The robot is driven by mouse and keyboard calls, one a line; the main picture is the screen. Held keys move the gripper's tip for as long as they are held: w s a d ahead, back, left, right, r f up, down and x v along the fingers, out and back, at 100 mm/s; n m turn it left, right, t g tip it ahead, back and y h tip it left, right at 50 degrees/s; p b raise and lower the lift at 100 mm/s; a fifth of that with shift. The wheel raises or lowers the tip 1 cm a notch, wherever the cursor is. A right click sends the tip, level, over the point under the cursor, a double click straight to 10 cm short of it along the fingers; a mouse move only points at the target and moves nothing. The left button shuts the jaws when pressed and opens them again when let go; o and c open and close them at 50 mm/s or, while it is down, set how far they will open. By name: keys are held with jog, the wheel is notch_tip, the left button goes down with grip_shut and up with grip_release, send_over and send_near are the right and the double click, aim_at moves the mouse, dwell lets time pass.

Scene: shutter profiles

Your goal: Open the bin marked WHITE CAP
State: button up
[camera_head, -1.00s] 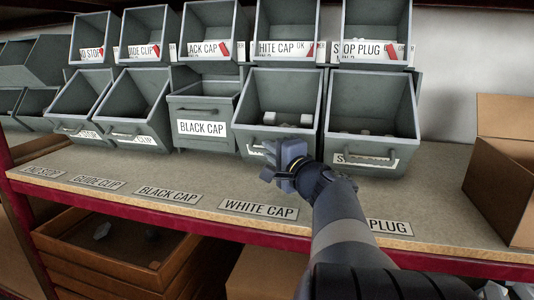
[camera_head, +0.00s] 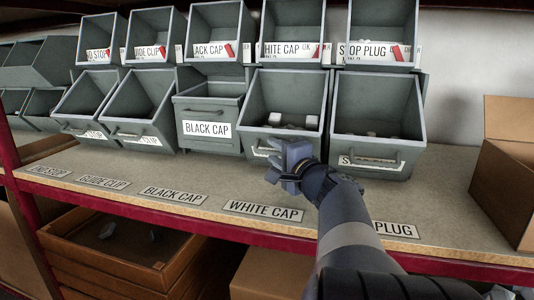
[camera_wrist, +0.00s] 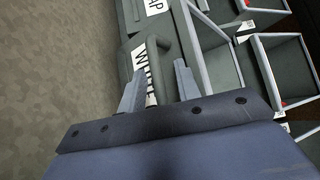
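The grey WHITE CAP bin (camera_head: 245,122) in the lower row is tilted forward with its top open, and a few pale pieces lie inside. My gripper (camera_head: 279,150) is at its front, covering most of its label and handle. In the wrist view, the bin's handle (camera_wrist: 152,58) and its partly hidden white label (camera_wrist: 139,62) lie just beyond and between my fingers. My gripper (camera_wrist: 157,76) is open there; whether the fingers touch the bin I cannot tell. A shelf label (camera_head: 263,211) reading WHITE CAP is on the front edge below.
The BLACK CAP bin (camera_head: 207,129) on the left stands more upright than its neighbours. The STOP PLUG bin (camera_head: 366,155) is on the right, tilted open. An upper row of bins (camera_head: 290,50) sits close above. A cardboard box (camera_head: 505,180) stands far right. The shelf front (camera_head: 150,185) is clear.

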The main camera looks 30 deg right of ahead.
jog(key=s, duration=0.4)
jog(key=s+p, duration=0.1)
jog(key=s, duration=0.4)
jog(key=shift+a+f+p, duration=0.15)
jog(key=shift+a+p, duration=0.05)
jog(key=shift+p, duration=0.1)
jog(key=shift+s+a+f, duration=0.1)
jog(key=shift+s+f, duration=0.05)
jog(key=shift+s, duration=0.75)
jog(key=w, duration=0.3)
jog(key=w+b, duration=0.1)
jog(key=w, duration=0.6)
jog(key=shift+w+d+r+b, duration=0.1)
jog(key=shift+d+r+b, duration=0.15)
jog(key=shift+b, duration=0.1)
jog(key=shift+w, duration=0.3)
jog(key=shift+r, duration=0.15)
